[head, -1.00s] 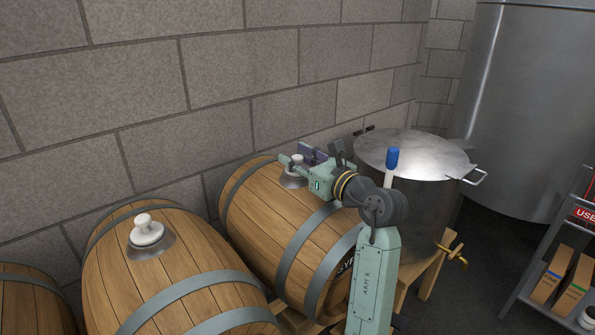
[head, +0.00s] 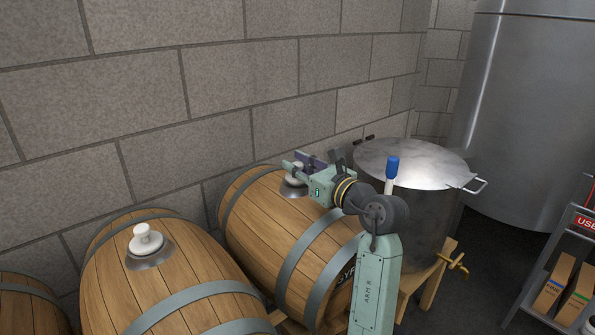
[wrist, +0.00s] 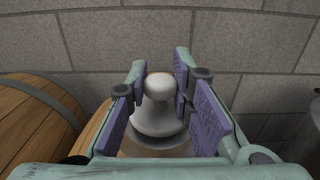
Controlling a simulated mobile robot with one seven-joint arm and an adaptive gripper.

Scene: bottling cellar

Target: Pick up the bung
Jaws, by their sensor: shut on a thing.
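A pale bung (head: 292,180) with a round knob is at the grey metal collar on top of the right-hand barrel (head: 268,222). My gripper (head: 299,165) is over that barrel and shut on this bung. In the wrist view the bung (wrist: 158,119) stands upright between the purple finger pads, its knob between the far pads. The grey collar (wrist: 158,145) shows just below the bung. I cannot tell whether the bung is seated or slightly raised. My gripper partly hides it in the head view.
A second pale bung (head: 146,238) sits on the left barrel (head: 170,282). A lidded steel pot (head: 415,165) stands right of my gripper, with a large tank (head: 520,120) behind. The block wall (head: 180,110) runs close behind the barrels. A shelf (head: 545,270) is at right.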

